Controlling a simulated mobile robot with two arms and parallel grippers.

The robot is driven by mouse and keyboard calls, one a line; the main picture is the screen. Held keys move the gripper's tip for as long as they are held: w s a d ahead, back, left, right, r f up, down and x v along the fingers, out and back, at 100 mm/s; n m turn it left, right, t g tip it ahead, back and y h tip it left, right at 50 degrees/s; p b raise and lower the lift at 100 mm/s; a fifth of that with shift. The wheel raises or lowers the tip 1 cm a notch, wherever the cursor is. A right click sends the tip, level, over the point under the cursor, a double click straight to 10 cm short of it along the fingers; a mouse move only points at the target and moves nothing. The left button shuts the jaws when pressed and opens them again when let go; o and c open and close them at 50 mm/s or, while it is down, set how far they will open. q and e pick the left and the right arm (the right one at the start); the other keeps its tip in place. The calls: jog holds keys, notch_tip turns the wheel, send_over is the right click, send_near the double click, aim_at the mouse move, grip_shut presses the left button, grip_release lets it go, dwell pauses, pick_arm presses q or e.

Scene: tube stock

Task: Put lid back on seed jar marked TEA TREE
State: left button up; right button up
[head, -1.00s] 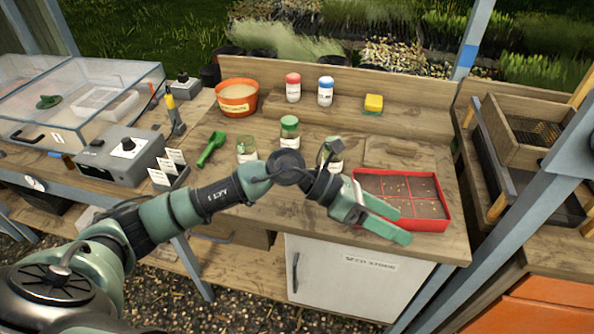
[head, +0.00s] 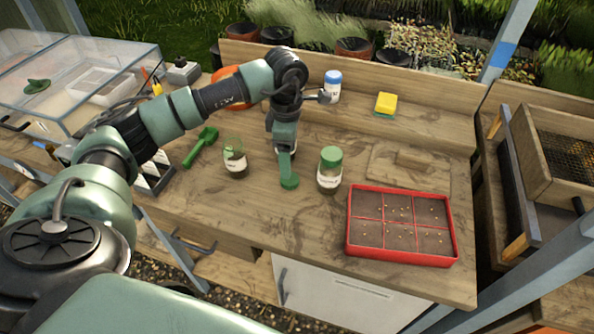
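My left gripper (head: 286,168) points down over the middle of the bench, between two jars. A round green lid (head: 289,181) shows right at its fingertips; I cannot tell whether it is held or lies on the bench. An open glass jar (head: 235,161) with dark contents and a white label stands to the left, without a lid. A jar with a green lid on (head: 330,168) stands to the right. The labels are too small to read. The gripper hides the bench behind it, where another green-lidded jar stood earlier. My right gripper is out of view.
A red seed tray (head: 402,225) is at the front right. A green scoop (head: 201,147) lies left of the open jar. A blue-capped bottle (head: 332,86) and yellow sponge (head: 386,103) are at the back. An orange pot (head: 224,73) is partly behind my arm.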

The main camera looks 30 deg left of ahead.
aim_at(290, 181)
pick_arm(q)
jog(key=shift+s+r, duration=0.1)
jog(key=shift+s, duration=0.3)
jog(key=shift+d+f, duration=0.1)
jog(key=shift+f, duration=0.25)
jog(key=shift+w+f+p, duration=0.2)
jog(key=shift+f+p, duration=0.15)
jog(key=shift+f, duration=0.75)
jog(key=f, duration=0.1)
jog(key=f+p, duration=0.1)
jog(key=f, duration=0.1)
jog(key=f+p, duration=0.1)
jog(key=shift+w+f, duration=0.2)
jog(key=shift+w, duration=0.15)
jog(key=shift+f, duration=0.3)
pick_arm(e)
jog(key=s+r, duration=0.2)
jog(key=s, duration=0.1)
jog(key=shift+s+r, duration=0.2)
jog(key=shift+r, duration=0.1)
pick_arm(q)
jog(key=shift+c, duration=0.3)
